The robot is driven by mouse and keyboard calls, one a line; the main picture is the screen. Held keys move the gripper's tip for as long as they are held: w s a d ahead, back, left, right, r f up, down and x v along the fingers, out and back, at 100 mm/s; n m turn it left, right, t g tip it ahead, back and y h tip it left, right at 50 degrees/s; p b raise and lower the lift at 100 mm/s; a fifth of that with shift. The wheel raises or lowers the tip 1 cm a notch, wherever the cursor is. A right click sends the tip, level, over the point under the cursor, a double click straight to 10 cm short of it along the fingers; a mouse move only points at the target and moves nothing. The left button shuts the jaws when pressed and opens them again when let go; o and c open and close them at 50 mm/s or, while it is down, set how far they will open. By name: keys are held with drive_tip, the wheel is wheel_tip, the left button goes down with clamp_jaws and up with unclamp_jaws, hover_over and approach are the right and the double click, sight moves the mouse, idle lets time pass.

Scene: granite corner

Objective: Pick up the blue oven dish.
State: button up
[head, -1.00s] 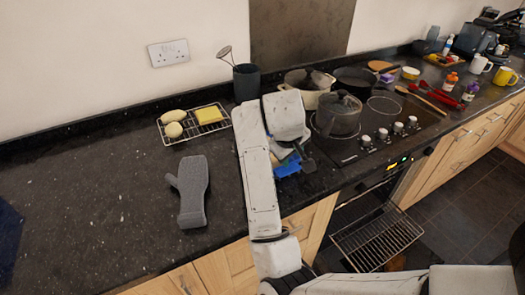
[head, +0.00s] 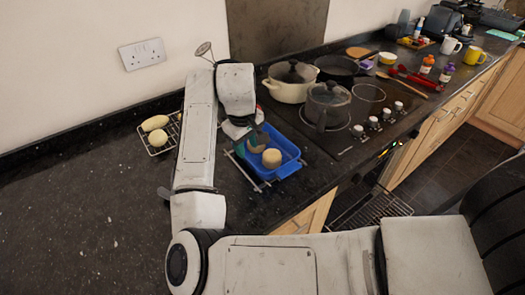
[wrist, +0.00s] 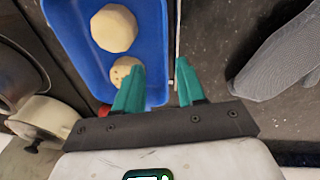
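The blue oven dish (head: 289,149) sits on a wire rack on the counter, left of the hob. It fills the upper left of the wrist view (wrist: 76,42), where two round pale potato-like items lie in it. One of them (head: 271,158) also shows in the head view. My gripper (head: 250,141) is at the dish's left side, partly hidden by my arm. In the wrist view my gripper (wrist: 158,82) is open. Its left teal finger is over the dish's inside and its right finger is outside the long wall. I cannot tell whether they touch the wall.
A cream pot (head: 290,88) and a dark saucepan (head: 327,106) stand on the hob behind and right of the dish. A grey oven mitt (wrist: 280,58) lies beside the dish. A small rack with pale items (head: 157,138) is at the left. The front-left counter is clear.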

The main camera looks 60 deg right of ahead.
sight(246, 162)
drive_tip(key=f, duration=0.3)
drive_tip(key=f+p, duration=0.1)
drive_tip(key=f, duration=0.1)
drive_tip(key=shift+w+f, duration=0.2)
drive_tip(key=shift+w, duration=0.15)
drive_tip(key=shift+d+f, duration=0.2)
drive_tip(key=shift+f, duration=0.4)
drive_tip(key=shift+c, duration=0.2)
clamp_jaws()
idle(0.4)
